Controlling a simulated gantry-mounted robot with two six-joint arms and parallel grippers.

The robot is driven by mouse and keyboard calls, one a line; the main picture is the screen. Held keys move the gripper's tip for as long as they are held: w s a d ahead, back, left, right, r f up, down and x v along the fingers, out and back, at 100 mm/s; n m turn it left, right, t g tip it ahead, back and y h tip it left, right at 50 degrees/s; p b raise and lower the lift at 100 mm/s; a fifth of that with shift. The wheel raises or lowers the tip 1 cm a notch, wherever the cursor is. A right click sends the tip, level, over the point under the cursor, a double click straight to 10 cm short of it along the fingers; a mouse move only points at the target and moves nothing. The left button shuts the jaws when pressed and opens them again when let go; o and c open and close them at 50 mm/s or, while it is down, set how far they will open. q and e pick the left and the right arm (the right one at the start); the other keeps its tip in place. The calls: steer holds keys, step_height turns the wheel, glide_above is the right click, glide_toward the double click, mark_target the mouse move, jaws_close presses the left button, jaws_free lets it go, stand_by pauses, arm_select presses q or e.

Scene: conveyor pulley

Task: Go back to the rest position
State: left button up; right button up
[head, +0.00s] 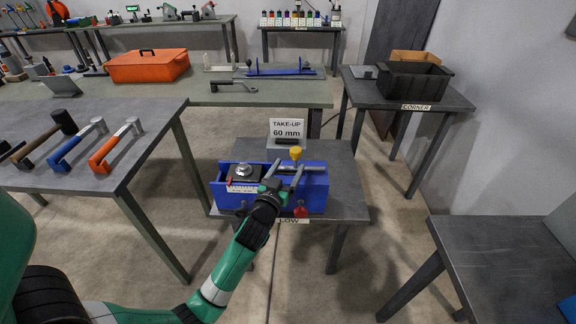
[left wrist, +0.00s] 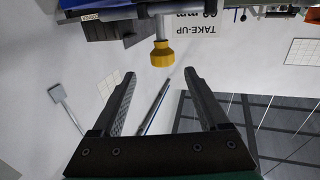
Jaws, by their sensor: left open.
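My left gripper (head: 284,175) reaches in from the lower left in the head view, over the blue take-up unit (head: 313,190) on the small low table (head: 345,207). In the left wrist view the jaws (left wrist: 158,95) are spread apart with nothing between them. A yellow knob (head: 295,153) stands on the unit just beyond the fingers; in the left wrist view the yellow knob (left wrist: 162,54) sits ahead of the fingertips, apart from them. My right gripper is not in view.
A sign reading "TAKE-UP 60 mm" (head: 287,130) stands behind the unit. Hammers lie on the left table (head: 150,118). An orange case (head: 148,66) is on the long bench. A black bin (head: 413,82) sits on the corner table. Another table (head: 510,265) is at right, with open floor between.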

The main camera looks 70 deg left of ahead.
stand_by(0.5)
arm_select(q)
steer(key=w+d+r+m+t+h+p, duration=0.1)
steer(key=w+d+r+t+p, duration=0.2)
steer(key=d+r, duration=0.55)
steer(key=w+d+r+m+t+h+p, duration=0.1)
steer(key=w+d+r+t+p, duration=0.25)
steer(key=r, duration=1.05)
steer(key=w+d+r+t+h+p, duration=0.2)
steer(key=w+d+r+p, duration=0.3)
steer(key=r, duration=0.6)
steer(key=s+d+r+m+t+h+p, duration=0.2)
steer(key=s+d+r+m+h, duration=0.15)
steer(key=d+r, duration=0.4)
steer(key=s+d+r+m+t+h+p, duration=0.25)
steer(key=s+d+r+h, duration=0.2)
steer(key=r, duration=0.65)
steer(key=s+d+r+m+t+h+p, duration=0.1)
steer(key=s+d+r+m+t+h, duration=0.25)
steer(key=d+r, duration=0.45)
step_height(320, 180, up, 36)
steer(key=a+p, duration=0.1)
steer(key=p, duration=3.4)
steer(key=shift+a+n+g, duration=0.4)
steer(key=shift+n+g, duration=0.05)
